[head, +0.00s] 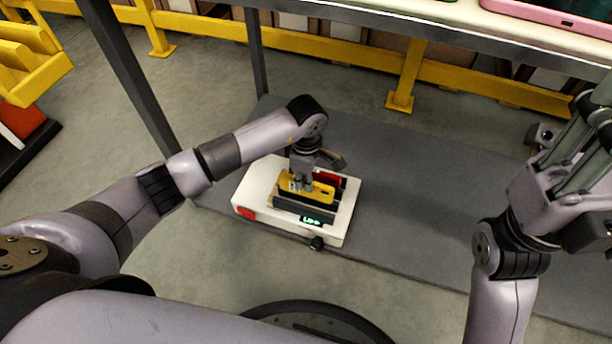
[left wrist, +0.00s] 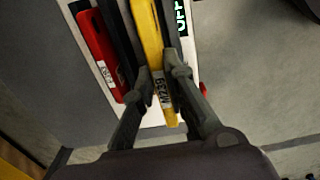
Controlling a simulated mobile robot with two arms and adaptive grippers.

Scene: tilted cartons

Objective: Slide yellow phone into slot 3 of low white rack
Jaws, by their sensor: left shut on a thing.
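The low white rack (head: 259,181) stands on a grey shelf, with dark dividers across its middle. My left gripper (head: 299,184) is shut on the yellow phone (head: 322,195), which stands on edge among the dividers. In the left wrist view the yellow phone (left wrist: 151,35) lies between the two fingers (left wrist: 162,88), with a printed label near its end. How deep it sits, and which slot number it is in, I cannot tell. My right gripper (head: 568,135) is raised at the right edge, far from the rack; whether it is open is unclear.
A red phone (left wrist: 97,45) stands in the rack beside the yellow one, a dark divider between them. A lit green display (head: 318,220) is on the rack's front. A grey post (head: 128,70) and upper shelf (head: 400,26) bound the space. The grey shelf (head: 420,190) is clear to the right.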

